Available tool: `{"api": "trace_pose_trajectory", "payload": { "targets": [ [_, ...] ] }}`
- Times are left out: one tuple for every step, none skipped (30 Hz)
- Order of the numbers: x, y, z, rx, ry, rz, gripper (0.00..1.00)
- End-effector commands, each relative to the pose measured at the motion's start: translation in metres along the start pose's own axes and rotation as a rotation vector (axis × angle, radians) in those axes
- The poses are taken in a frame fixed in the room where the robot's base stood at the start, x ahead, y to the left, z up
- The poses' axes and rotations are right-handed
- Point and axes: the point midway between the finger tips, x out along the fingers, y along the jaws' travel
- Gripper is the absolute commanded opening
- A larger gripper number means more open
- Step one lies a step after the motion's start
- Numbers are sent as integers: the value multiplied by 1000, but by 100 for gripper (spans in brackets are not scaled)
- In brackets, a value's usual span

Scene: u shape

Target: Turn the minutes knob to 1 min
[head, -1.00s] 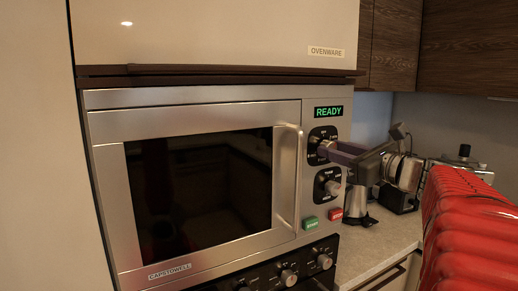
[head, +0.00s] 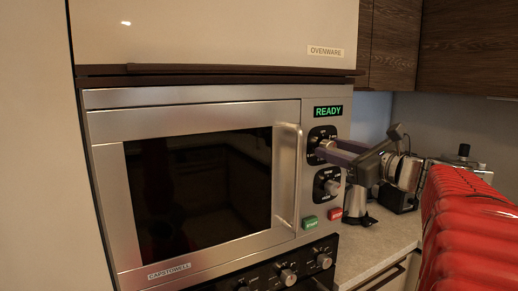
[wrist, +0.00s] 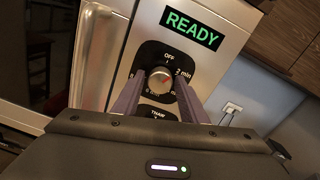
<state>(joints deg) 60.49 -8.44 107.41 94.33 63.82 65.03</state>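The minutes knob (wrist: 156,82) is a round silver dial on a black plate on the microwave's control panel, below the green READY display (wrist: 191,30). Its plate shows OFF at the top and 2 min at the upper right. It also shows in the head view (head: 314,140), partly hidden by my gripper. My gripper (wrist: 160,78) points at the knob, its two purple fingers either side of it; a small gap seems to show on the right. The fingers look open. It also shows in the head view (head: 322,149). The knob's pointer is too small to read.
A second knob (head: 327,187) sits below on the panel, above a green START button (head: 310,222) and a red button (head: 336,214). The microwave's vertical door handle (head: 288,178) stands out to the left. A counter with appliances lies at right.

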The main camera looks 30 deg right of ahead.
Motion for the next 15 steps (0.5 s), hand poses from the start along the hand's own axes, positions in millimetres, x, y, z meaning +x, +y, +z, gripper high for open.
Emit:
{"api": "trace_pose_trajectory", "payload": {
  "targets": [
    [0, 0, 0, 0, 0, 0, 42],
    [0, 0, 0, 0, 0, 0, 45],
    [0, 0, 0, 0, 0, -1, 47],
    [0, 0, 0, 0, 0, -1, 48],
    [0, 0, 0, 0, 0, -1, 48],
    [0, 0, 0, 0, 0, -1, 48],
    [0, 0, 0, 0, 0, -1, 48],
    [0, 0, 0, 0, 0, -1, 48],
    [0, 0, 0, 0, 0, -1, 48],
    [0, 0, 0, 0, 0, -1, 48],
    [0, 0, 0, 0, 0, -1, 48],
    [-1, 0, 0, 0, 0, -2, 48],
    [-2, -1, 0, 0, 0, -2, 48],
    [-3, -1, 0, 0, 0, -2, 48],
    [-5, -1, 0, 0, 0, -3, 48]
  ]
}}
